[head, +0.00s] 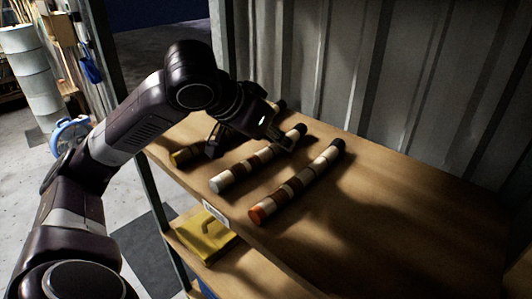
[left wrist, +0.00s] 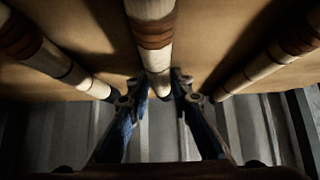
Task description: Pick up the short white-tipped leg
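The white-tipped leg (head: 229,179), banded cream and brown with a dark far end, lies on the wooden shelf between two other legs. My left gripper (head: 246,143) is above its far half, with one finger on each side of it. In the left wrist view the middle leg (left wrist: 154,40) runs between the two spread fingertips (left wrist: 159,88). My left gripper is open and empty. My gripper and its shadow hide part of the leg in the head view. My right gripper is not in view.
An orange-tipped leg (head: 290,191) lies close on the right, and a yellow-tipped leg (head: 184,155), partly hidden, on the left. A corrugated wall (head: 400,80) stands behind the shelf (head: 400,225). The shelf's right part is clear. A yellow object (head: 207,238) sits on the lower shelf.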

